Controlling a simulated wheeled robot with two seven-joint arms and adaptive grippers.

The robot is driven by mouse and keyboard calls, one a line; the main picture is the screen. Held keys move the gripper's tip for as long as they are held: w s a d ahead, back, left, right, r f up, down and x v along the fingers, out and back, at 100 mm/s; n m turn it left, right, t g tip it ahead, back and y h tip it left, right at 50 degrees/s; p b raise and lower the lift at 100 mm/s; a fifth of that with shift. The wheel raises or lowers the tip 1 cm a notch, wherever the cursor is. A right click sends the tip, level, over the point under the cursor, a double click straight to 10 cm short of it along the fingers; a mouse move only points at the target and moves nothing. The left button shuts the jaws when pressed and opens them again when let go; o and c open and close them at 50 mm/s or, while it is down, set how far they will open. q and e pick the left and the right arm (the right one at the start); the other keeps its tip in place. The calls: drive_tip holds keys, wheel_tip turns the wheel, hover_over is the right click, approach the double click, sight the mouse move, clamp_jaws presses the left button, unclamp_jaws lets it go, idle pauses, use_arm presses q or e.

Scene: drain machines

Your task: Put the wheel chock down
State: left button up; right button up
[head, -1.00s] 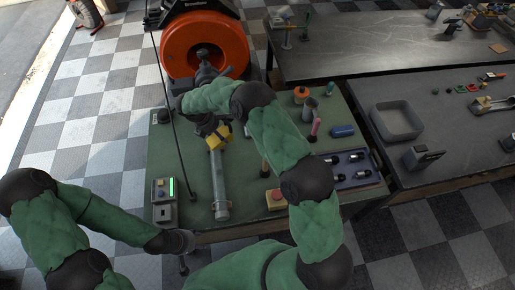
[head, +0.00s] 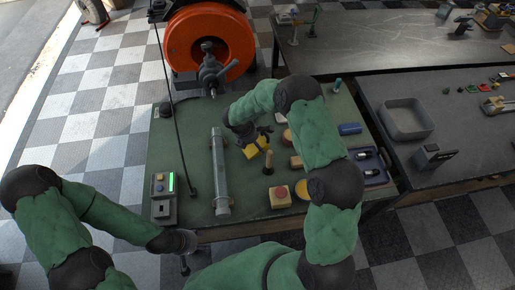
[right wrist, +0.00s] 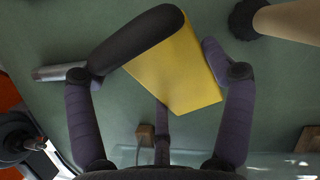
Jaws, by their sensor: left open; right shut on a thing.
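The wheel chock (head: 256,149) is a yellow block over the right-middle part of the green bench (head: 180,135). My right gripper (head: 262,137) is shut on it. In the right wrist view the chock (right wrist: 178,68) sits between the two dark fingers, which cover part of its sides. It is low over the green surface; I cannot tell whether it touches. My left gripper (head: 186,256) is open and empty at the bench's front left edge, away from the chock.
A grey pipe (head: 219,172) lies left of the chock. A wooden-handled tool (head: 268,161) and a red button box (head: 279,195) are close to its right and front. A control box (head: 163,190) stands at the left edge. An orange drum (head: 190,45) is behind.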

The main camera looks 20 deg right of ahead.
drive_tip(key=f, duration=0.1)
drive_tip(key=f+b, duration=0.2)
drive_tip(key=f, duration=0.1)
drive_tip(key=shift+s+d, duration=0.15)
drive_tip(key=shift+d, duration=0.15)
drive_tip(key=shift+r, duration=0.15)
drive_tip(key=o, duration=1.2)
drive_tip(key=shift+f, duration=0.2)
